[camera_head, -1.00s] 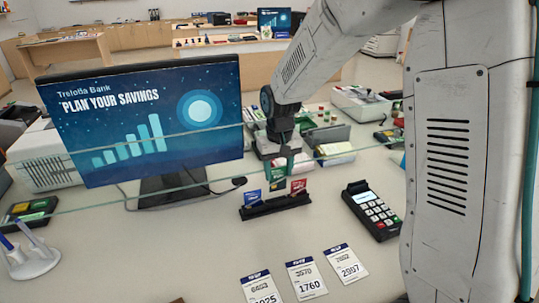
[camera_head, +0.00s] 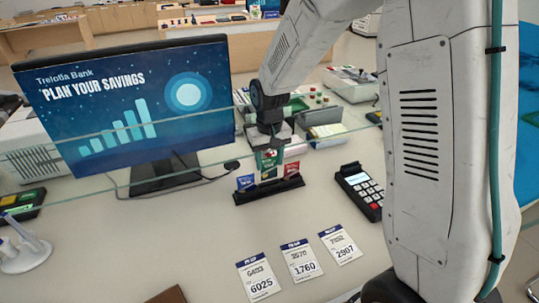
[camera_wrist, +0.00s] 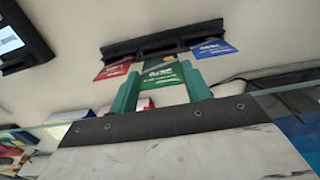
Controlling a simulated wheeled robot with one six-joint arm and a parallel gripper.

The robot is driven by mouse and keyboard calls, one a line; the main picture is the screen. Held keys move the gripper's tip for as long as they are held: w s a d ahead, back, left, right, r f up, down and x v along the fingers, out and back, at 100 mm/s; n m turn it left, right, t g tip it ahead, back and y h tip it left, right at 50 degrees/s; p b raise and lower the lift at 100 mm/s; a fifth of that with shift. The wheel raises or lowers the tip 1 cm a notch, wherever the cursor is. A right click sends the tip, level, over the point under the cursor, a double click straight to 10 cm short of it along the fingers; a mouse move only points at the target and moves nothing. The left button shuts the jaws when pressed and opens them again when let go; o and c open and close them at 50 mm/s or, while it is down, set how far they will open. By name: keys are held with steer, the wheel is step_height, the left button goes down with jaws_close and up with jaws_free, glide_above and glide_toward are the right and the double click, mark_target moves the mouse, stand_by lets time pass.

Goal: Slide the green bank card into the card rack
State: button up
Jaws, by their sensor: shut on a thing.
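The black card rack (camera_head: 268,196) stands on the counter, with a blue card (camera_head: 246,183) upright at its left and a red card (camera_head: 292,169) at its right. My gripper (camera_head: 269,150) is above the rack's middle, shut on the green bank card (camera_head: 268,165). The card is upright between the blue and red cards, its lower end at the rack. In the wrist view, the green card (camera_wrist: 165,76) shows between the teal fingers and reaches the rack (camera_wrist: 160,44). I cannot tell how deep it sits in the slot.
A card terminal (camera_head: 361,190) stands right of the rack. A monitor (camera_head: 125,110) stands at the left, and a glass edge crosses the view. Several number slips (camera_head: 300,260) lie in front. Boxes (camera_head: 325,130) stand behind the rack.

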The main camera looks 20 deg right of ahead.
steer(key=shift+f, duration=1.8)
steer(key=o, duration=1)
step_height(320, 180, up, 7)
steer(key=shift+s, duration=0.1)
